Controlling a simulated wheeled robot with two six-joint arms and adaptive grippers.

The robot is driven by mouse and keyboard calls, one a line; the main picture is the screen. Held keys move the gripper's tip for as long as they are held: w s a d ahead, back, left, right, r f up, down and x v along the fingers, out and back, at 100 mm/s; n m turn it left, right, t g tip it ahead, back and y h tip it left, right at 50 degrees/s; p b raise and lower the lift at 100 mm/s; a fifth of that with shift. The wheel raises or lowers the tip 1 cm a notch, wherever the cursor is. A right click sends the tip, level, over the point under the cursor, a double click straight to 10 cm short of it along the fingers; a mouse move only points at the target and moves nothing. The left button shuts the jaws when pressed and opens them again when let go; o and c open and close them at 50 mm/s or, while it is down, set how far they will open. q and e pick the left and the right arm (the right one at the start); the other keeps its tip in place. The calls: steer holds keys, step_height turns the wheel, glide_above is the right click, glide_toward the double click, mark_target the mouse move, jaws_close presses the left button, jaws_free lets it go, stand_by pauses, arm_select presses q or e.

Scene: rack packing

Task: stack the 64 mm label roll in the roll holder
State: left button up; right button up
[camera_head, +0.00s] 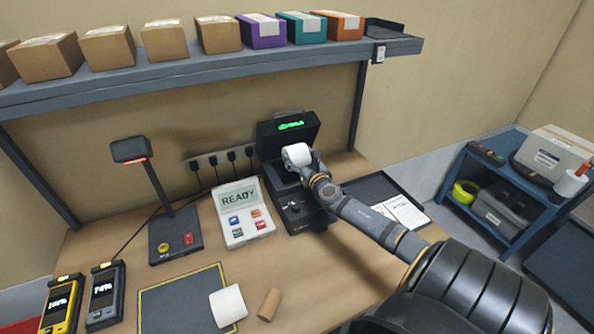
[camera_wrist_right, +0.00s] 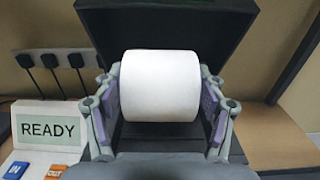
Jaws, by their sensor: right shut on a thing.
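A white label roll (camera_head: 297,155) is held in my right gripper (camera_head: 309,163), over the open black label printer (camera_head: 297,206). In the right wrist view the roll (camera_wrist_right: 160,86) sits sideways between the two fingers of my right gripper (camera_wrist_right: 160,100), with the finger pads at its ends. The printer's raised lid (camera_head: 287,131) stands behind it with a green display. The roll's underside and the holder beneath it are hidden, so I cannot tell whether the roll touches the holder. My left gripper is not in view.
A READY panel (camera_head: 243,212) with coloured buttons stands left of the printer, beside a scanner stand (camera_head: 173,235). A brown core (camera_head: 269,304) lies near the front edge. A dark tray (camera_head: 372,191) with papers lies right. A shelf (camera_head: 200,68) with boxes runs above.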

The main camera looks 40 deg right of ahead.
steer(key=shift+w+d+f+b, duration=0.2)
steer(key=shift+w+f, duration=0.05)
steer(key=shift+f, duration=0.2)
steer(key=shift+w+d+f+b, duration=0.15)
steer(key=shift+w+f, duration=0.05)
steer(key=shift+f, duration=0.2)
steer(key=shift+w+d+f, duration=0.15)
steer(key=shift+d, duration=0.2)
steer(key=f+b, duration=0.2)
steer(key=f, duration=0.1)
steer(key=shift+w+f, duration=0.2)
steer(key=shift+f, duration=0.15)
steer(key=shift+w, duration=0.1)
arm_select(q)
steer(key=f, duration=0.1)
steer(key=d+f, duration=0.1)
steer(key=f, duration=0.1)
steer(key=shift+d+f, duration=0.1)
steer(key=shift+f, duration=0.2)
